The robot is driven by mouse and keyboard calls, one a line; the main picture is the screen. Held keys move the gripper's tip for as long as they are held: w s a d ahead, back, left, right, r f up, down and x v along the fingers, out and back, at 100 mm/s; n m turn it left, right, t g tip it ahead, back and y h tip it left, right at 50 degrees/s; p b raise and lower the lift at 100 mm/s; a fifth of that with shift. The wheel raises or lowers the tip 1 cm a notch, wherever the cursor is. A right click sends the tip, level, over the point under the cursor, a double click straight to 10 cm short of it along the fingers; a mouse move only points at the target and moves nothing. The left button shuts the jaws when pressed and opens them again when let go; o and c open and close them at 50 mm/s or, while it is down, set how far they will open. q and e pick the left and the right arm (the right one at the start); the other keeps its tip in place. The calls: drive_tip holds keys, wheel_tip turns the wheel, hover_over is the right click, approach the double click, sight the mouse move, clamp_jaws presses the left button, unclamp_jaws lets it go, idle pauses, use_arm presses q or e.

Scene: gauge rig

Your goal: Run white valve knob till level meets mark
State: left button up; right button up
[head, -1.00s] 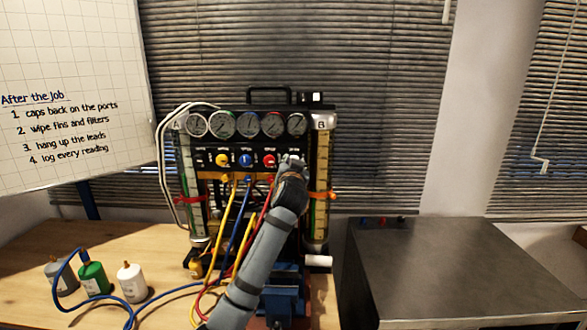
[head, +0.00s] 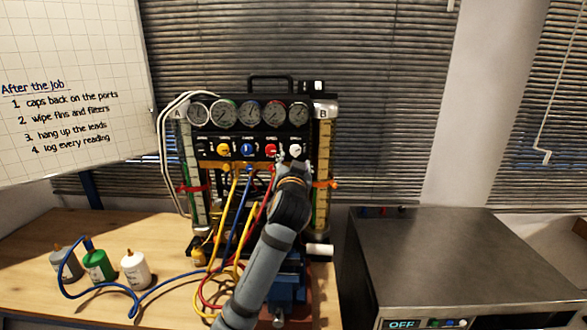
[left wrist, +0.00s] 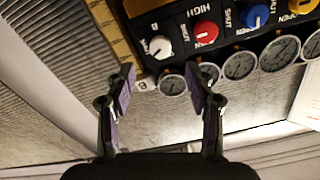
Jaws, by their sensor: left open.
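The white valve knob (head: 295,151) is the rightmost in the row of coloured knobs on the gauge rig's black panel. It also shows in the left wrist view (left wrist: 160,47), with its pointer line visible. My left gripper (left wrist: 161,78) is open and empty, its fingertips short of the knob and apart from it. In the head view the left gripper (head: 288,166) is just below the knob. Sight tube B (head: 322,160) stands at the right with an orange band (head: 325,184); tube A (head: 193,165) at the left has a red band. Their liquid levels cannot be made out clearly.
The red knob (head: 271,151) sits close beside the white one, with blue and yellow knobs further left. Yellow, blue and red hoses (head: 243,215) hang in front of the rig. Bottles (head: 134,270) stand at left; a metal box (head: 460,255) stands at right.

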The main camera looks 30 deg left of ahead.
sight(295, 152)
use_arm(q)
drive_tip(key=v, duration=0.3)
drive_tip(key=shift+s+d, duration=0.25)
idle(1.4)
drive_tip(key=w+a+n+p, duration=0.1)
drive_tip(key=w+a+p, duration=0.1)
drive_tip(key=w+p, duration=0.1)
drive_tip(key=w+a+n+p, duration=0.1)
drive_tip(key=w+p, duration=0.2)
drive_tip(key=p, duration=0.1)
drive_tip(key=w+a+n+p, duration=0.1)
drive_tip(key=w+a+p, duration=0.1)
drive_tip(key=p, duration=0.1)
drive_tip(key=shift+w+a+n+p, duration=0.3)
drive_tip(key=shift+w+a+p, duration=0.05)
drive_tip(key=shift+w, duration=0.05)
drive_tip(key=shift+w+a, duration=0.15)
drive_tip(key=shift+w, duration=0.35)
drive_tip(key=shift+c, duration=0.2)
